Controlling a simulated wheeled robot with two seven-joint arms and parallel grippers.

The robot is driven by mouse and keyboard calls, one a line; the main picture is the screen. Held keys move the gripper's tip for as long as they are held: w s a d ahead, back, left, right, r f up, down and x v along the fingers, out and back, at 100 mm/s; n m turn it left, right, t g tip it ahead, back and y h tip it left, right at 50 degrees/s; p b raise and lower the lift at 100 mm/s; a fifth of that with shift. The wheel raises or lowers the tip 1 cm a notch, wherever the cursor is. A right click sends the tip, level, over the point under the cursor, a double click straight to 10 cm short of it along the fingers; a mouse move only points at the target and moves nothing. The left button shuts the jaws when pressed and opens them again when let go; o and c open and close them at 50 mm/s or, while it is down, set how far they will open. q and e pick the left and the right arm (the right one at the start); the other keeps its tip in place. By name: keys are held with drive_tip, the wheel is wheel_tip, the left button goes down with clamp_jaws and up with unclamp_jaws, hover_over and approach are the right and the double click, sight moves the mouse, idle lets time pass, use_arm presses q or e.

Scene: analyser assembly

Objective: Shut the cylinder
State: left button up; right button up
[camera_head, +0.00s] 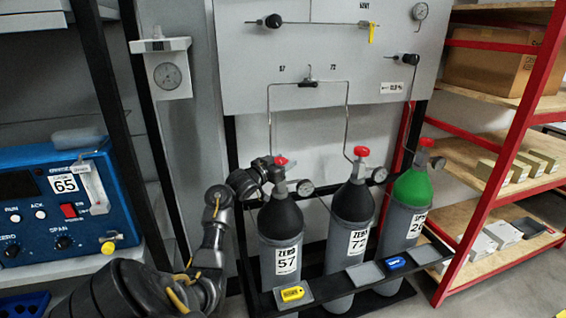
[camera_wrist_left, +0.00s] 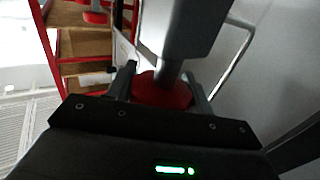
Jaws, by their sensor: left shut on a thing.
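Three grey gas cylinders stand in a rack. The left cylinder (camera_head: 279,240) has a black shoulder and a ZERO 57 label, and the middle cylinder (camera_head: 351,220) is labelled 72. The right cylinder (camera_head: 410,190) has a green shoulder. Each has a red valve knob on top. My left gripper (camera_head: 273,166) is at the red knob (camera_head: 282,160) of cylinder 57. In the left wrist view the red knob (camera_wrist_left: 163,92) sits between the two fingers, and the gripper is shut on it. The knob's marking is not visible. My right gripper is out of view.
A grey panel (camera_head: 320,60) with tubing rises behind the cylinders. Small gauges (camera_head: 305,188) stick out beside the valves. A blue analyser (camera_head: 60,215) stands at left, and a red-framed shelf (camera_head: 500,160) with boxes at right. Yellow (camera_head: 292,294) and blue (camera_head: 396,263) tags lie on the rack front.

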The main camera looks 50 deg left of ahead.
use_arm(q)
drive_tip(key=o, duration=1)
drive_tip(key=shift+w, duration=0.1)
drive_tip(key=shift+c, duration=0.2)
drive_tip(key=s+d, duration=0.1)
drive_tip(key=s, duration=0.9)
drive_tip(key=shift+s+d, duration=0.25)
drive_tip(key=shift+s, duration=0.15)
